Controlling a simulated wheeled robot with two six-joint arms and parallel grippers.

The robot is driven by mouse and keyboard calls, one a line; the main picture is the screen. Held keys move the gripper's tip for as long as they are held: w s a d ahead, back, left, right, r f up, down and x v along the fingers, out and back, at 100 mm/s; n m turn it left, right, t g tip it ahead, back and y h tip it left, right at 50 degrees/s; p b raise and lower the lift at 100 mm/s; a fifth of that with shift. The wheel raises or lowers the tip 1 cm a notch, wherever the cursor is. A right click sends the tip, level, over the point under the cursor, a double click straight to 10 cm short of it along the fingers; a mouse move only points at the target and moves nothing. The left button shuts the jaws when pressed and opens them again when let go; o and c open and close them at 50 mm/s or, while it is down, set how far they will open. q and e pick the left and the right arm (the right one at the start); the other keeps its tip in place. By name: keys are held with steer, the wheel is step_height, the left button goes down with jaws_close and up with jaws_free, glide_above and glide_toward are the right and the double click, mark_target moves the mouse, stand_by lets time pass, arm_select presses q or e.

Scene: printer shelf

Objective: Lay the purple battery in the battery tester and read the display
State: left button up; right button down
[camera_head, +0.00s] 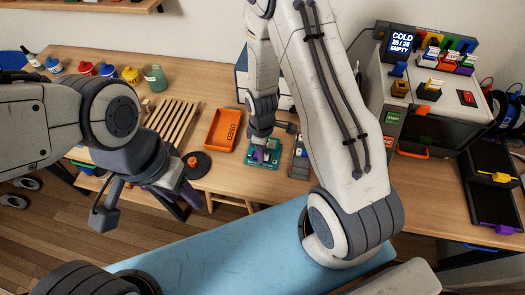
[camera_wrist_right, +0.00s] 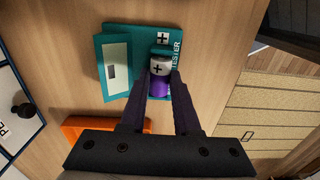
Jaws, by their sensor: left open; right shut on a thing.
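The purple battery (camera_wrist_right: 160,80), with a white band marked with a plus, is between the fingers of my right gripper (camera_wrist_right: 160,88). It lies over the slot of the teal battery tester (camera_wrist_right: 125,38); whether it rests fully on the slot's floor I cannot tell. The tester's display (camera_wrist_right: 113,62) is a pale panel with no readable figures. In the head view my right gripper (camera_head: 262,146) hangs over the tester (camera_head: 254,162) and hides much of it. My left gripper (camera_head: 147,205) is open and empty, away to the left.
An orange tray marked USED (camera_head: 223,131) lies left of the tester. A slatted wooden rack (camera_head: 172,124) and colored pots (camera_head: 107,71) stand farther left. A blue surface (camera_head: 240,243) lies in front.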

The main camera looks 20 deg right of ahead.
steer(key=shift+f, duration=0.1)
stand_by(0.6)
steer(key=c, duration=0.6)
jaws_free()
steer(key=shift+o, duration=0.2)
steer(key=shift+r+p, duration=3)
steer(key=shift+r, duration=0.55)
